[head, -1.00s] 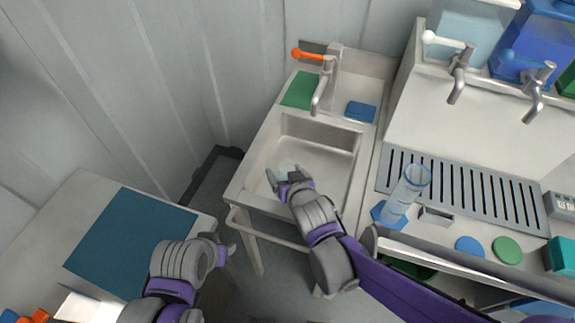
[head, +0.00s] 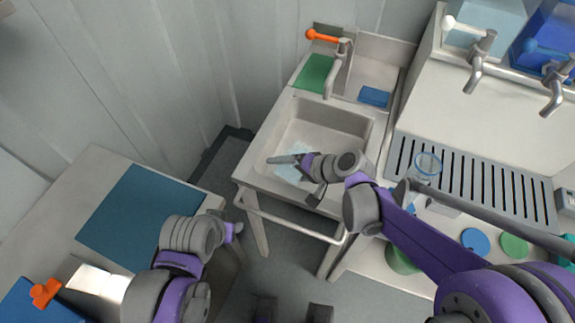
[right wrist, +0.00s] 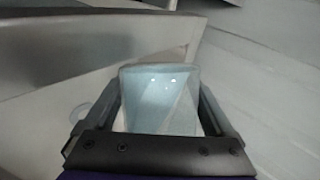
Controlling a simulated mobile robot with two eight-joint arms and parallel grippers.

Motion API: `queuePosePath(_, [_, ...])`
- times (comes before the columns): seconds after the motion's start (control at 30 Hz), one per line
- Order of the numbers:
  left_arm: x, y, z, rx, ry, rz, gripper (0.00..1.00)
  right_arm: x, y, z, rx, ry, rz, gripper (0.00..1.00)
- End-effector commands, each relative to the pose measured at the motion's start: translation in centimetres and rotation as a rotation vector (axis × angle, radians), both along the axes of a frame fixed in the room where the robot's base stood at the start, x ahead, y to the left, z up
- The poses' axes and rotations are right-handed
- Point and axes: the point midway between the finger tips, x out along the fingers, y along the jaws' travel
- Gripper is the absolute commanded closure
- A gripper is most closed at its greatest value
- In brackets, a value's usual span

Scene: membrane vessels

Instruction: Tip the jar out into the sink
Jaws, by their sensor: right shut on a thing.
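My right gripper (head: 290,160) is over the front left part of the sink (head: 322,128). It is shut on the jar, a pale blue, see-through vessel (right wrist: 160,100) that fills the space between the fingers in the right wrist view. In the head view a pale blue patch (head: 287,174) shows below and around the fingers. I cannot tell there how much is jar and how much is liquid. The jar's mouth and exact tilt are hard to make out. My left gripper (head: 235,230) is at the right edge of the left table, and its jaws are too small to read.
A tap (head: 335,70) with an orange lever stands behind the basin. A green mat (head: 315,73) and a blue sponge (head: 374,96) lie on the sink's back ledge. A clear cylinder (head: 428,165) stands on the right counter, behind my right arm. A blue mat (head: 140,217) covers part of the left table.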

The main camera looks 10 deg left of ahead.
Motion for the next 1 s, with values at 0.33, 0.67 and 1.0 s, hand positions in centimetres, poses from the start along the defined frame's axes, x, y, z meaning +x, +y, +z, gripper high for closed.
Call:
queuePosePath(0.33, [-0.2,0.0,-0.8,0.000,0.003,0.000,0.49,-0.2,0.1,1.9,0.224,0.294,0.005,1.00])
queuePosePath(0.67, [-0.5,0.0,-2.7,0.000,0.010,0.000,0.49,0.2,-0.2,3.4,0.396,0.516,0.005,1.00])
queuePosePath(1.0, [-0.7,0.0,-4.4,0.000,0.016,0.000,0.49,0.7,-0.6,4.5,0.516,0.671,0.005,1.00])
